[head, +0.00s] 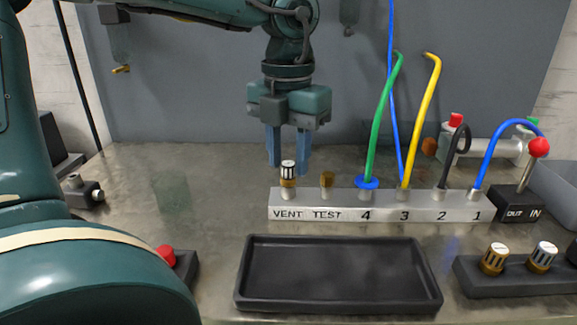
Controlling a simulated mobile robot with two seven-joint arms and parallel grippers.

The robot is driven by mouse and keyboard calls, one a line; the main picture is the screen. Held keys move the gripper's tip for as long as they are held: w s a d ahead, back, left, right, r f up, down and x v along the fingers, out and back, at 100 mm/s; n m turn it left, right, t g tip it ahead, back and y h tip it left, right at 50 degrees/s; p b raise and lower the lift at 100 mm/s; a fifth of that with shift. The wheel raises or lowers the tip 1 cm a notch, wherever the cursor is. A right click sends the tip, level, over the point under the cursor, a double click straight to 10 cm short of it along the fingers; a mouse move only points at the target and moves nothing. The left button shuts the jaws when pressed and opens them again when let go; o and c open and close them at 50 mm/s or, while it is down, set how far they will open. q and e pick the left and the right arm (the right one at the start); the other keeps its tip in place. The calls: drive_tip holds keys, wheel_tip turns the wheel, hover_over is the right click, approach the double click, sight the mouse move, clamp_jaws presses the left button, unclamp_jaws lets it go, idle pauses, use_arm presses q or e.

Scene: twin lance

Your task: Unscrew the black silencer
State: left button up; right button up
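A small silencer (288,174) stands upright on the port marked VENT of the grey manifold block (318,213). Its upper part is dark with pale markings and its base is brass. My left gripper (289,165) points down at the silencer, its two blue fingers apart. The silencer shows between the fingertips, in front of or level with them; I cannot tell the depth. No grip on it is visible. My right gripper is not in view.
Green (377,115), yellow (422,125), black and blue hoses rise from the numbered ports. An empty black tray (338,307) lies in front. A dark rack (520,283) at right holds silencers.

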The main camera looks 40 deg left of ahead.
use_arm(q)
drive_tip(key=m+p, duration=0.1)
drive_tip(key=m, duration=0.3)
drive_tip(key=shift+r, duration=0.15)
drive_tip(key=shift+m+p, duration=0.35)
drive_tip(key=shift+m, duration=0.65)
drive_tip(key=m+p, duration=0.1)
drive_tip(key=m, duration=0.2)
drive_tip(key=m+p, duration=0.1)
drive_tip(key=m, duration=0.3)
drive_tip(key=m+p, duration=0.1)
drive_tip(key=m, duration=0.3)
drive_tip(key=shift+m, duration=1.3)
drive_tip(key=shift+c, duration=0.9)
clamp_jaws()
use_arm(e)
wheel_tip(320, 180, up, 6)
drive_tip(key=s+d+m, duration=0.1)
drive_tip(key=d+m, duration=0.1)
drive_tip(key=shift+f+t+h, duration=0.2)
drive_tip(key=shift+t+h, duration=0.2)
use_arm(q)
drive_tip(key=shift+f, duration=0.2)
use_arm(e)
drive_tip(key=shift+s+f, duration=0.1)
